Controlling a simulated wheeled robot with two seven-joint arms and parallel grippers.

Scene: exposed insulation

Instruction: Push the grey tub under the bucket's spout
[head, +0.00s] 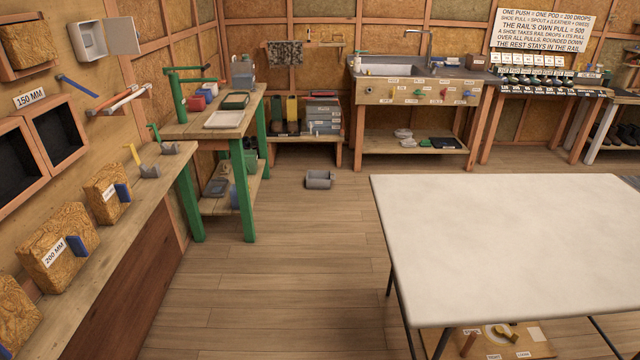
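A small grey open tub (319,179) sits on the wooden floor in the middle of the room, in front of the low shelf. I cannot tell which of these grey containers the task means. I cannot make out a bucket with a spout for certain. Neither of my grippers shows in the head view.
A white-topped table (510,240) fills the right foreground. A sink bench (415,92) stands at the back. The floor (290,260) between table and left ledge is clear.

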